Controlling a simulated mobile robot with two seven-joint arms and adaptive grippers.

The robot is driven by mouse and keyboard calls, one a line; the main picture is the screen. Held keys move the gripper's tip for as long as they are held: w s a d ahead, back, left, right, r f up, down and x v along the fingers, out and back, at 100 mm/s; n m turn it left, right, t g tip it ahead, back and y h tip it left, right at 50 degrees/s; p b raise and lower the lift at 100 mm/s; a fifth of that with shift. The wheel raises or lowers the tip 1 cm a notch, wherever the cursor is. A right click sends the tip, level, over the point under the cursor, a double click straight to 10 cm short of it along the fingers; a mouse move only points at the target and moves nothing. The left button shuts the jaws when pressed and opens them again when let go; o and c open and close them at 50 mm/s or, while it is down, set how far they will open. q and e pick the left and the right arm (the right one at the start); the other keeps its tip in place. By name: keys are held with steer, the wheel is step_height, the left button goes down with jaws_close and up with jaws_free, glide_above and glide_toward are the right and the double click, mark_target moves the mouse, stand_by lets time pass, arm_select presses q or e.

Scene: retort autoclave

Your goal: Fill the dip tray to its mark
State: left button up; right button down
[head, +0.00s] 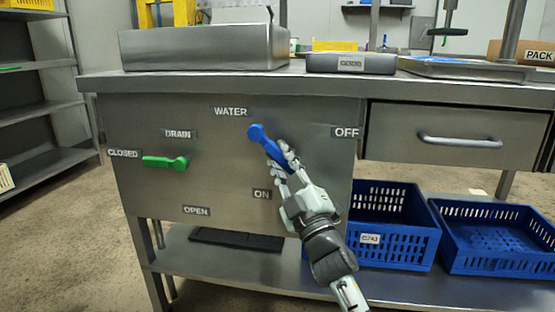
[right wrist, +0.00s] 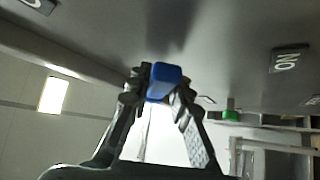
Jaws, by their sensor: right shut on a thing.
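The blue WATER lever (head: 262,139) is on the bench's steel front panel. It slants down and right from its pivot, between the OFF label (head: 346,132) at right and the ON label (head: 262,194) below. My right gripper (head: 284,162) is shut on the blue lever's lower end. In the right wrist view the blue lever (right wrist: 164,80) sits between the two fingers. A large steel tray (head: 205,49) stands on the bench above; its inside and any mark are hidden. The green DRAIN lever (head: 166,162) lies level, pointing at CLOSED. My left gripper is out of view.
A drawer with a bar handle (head: 460,141) is right of the panel. Blue crates (head: 395,243) stand on the lower shelf behind and right of my right arm. A grey lidded box (head: 350,63) is on the bench. The floor at left is clear.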

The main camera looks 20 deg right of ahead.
steer(key=c, duration=1.4)
jaws_free()
steer(key=shift+o, duration=0.2)
